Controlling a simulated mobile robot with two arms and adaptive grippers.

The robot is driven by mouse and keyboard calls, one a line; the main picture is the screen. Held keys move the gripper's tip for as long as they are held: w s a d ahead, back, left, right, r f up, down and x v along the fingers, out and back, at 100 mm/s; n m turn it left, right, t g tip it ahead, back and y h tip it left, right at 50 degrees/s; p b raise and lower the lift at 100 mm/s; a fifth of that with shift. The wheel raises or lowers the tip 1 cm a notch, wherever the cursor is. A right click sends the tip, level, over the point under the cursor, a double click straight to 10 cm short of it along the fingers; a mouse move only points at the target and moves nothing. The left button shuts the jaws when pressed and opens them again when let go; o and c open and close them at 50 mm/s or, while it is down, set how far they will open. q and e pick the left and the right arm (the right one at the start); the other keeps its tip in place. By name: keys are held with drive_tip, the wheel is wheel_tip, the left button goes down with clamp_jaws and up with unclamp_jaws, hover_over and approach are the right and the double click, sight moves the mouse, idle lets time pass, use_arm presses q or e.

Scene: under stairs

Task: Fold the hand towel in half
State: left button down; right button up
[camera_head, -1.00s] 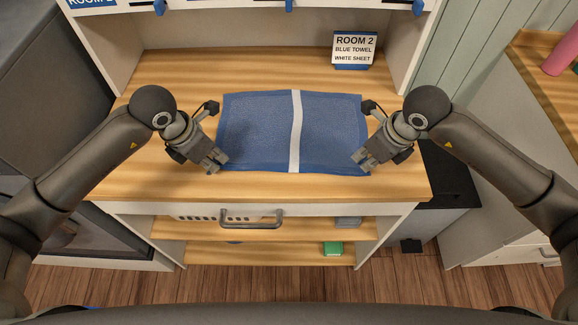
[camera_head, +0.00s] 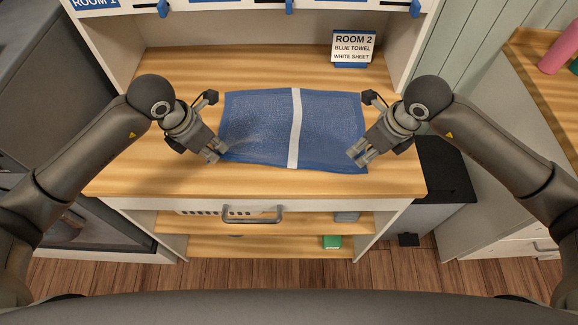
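The blue hand towel (camera_head: 260,122) with a white stripe lies spread on the wooden worktop, its stripe running from back to front. My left gripper (camera_head: 218,153) is at the towel's front left corner and looks shut on it. The cloth there is pulled inward and slightly creased. My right gripper (camera_head: 356,159) is over the towel near its front right corner. That corner still lies flat past the fingers. Whether the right fingers are open or shut on cloth is too small to tell.
A "ROOM 2, blue towel, white sheet" sign (camera_head: 353,49) stands at the back right of the worktop (camera_head: 150,185). A drawer handle (camera_head: 252,215) juts out in front, with shelves below. Bare worktop lies behind and left of the towel.

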sight(354, 169)
drive_tip(key=o, duration=0.3)
drive_tip(key=shift+c, duration=1.3)
drive_tip(key=shift+a+r+g+h, duration=0.65)
drive_tip(key=shift+r+g+h, duration=0.55)
drive_tip(key=shift+r, duration=1.45)
drive_tip(key=shift+m, duration=0.3)
drive_tip(key=shift+s+f, duration=0.2)
drive_tip(key=shift+f, duration=2.3)
drive_tip(key=shift+s+f, duration=0.15)
drive_tip(key=shift+f, duration=2.3)
drive_tip(key=shift+c, duration=0.2)
